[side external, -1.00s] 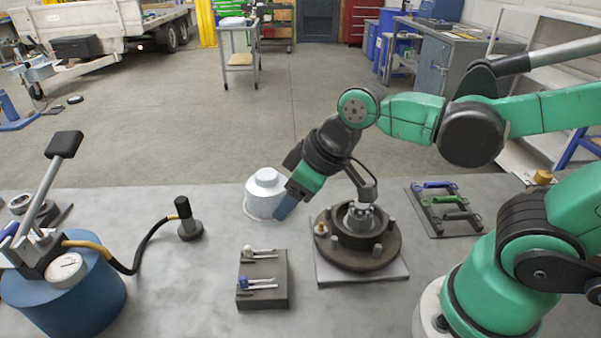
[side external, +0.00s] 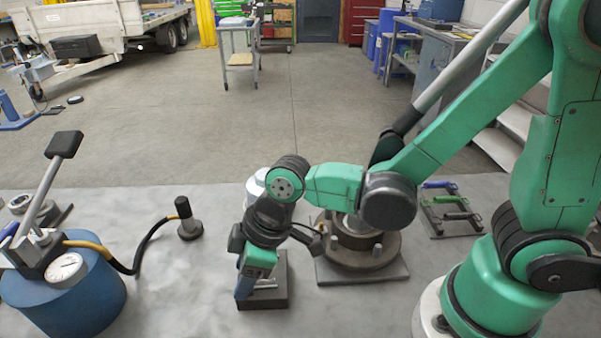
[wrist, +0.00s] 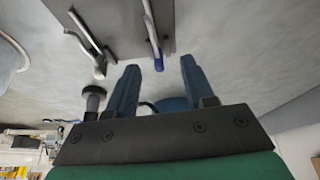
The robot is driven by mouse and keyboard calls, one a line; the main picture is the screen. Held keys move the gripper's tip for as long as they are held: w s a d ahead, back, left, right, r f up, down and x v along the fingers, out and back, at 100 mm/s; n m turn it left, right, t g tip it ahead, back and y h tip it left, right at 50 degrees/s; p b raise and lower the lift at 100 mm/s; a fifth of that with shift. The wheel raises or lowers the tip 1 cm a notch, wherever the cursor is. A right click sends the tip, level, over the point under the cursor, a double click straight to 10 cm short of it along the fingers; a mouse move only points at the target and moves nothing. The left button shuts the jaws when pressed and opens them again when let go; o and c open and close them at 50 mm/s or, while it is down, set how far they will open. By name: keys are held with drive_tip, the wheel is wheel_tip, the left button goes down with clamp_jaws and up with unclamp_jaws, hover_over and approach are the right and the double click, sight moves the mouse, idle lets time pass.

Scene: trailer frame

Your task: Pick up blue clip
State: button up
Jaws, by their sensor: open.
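The blue clip (wrist: 157,58) lies on the dark grey block (side external: 270,299), its blue end and pale prongs showing between my finger lines in the wrist view. In the side view my gripper (side external: 243,292) points down at the left part of the block and hides the clip's blue end; only pale prongs (side external: 266,283) show. My gripper also shows in the wrist view (wrist: 160,68), with two blue fingers apart, one on each side of the blue end. Whether they touch the clip cannot be told. A second clip with a grey end (wrist: 100,70) lies beside it.
A round flanged hub (side external: 360,262) on a square plate stands right of the block. A white canister (side external: 254,186) is partly hidden behind my wrist. A rack with coloured handles (side external: 450,208) lies at right. A blue pump (side external: 65,290) with a hose stands at left.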

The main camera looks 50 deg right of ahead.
drive_tip(key=shift+f, duration=0.25)
clamp_jaws()
drive_tip(key=shift+r, duration=0.1)
wheel_tip(320, 180, up, 23)
drive_tip(key=shift+r, duration=0.2)
idle(1.2)
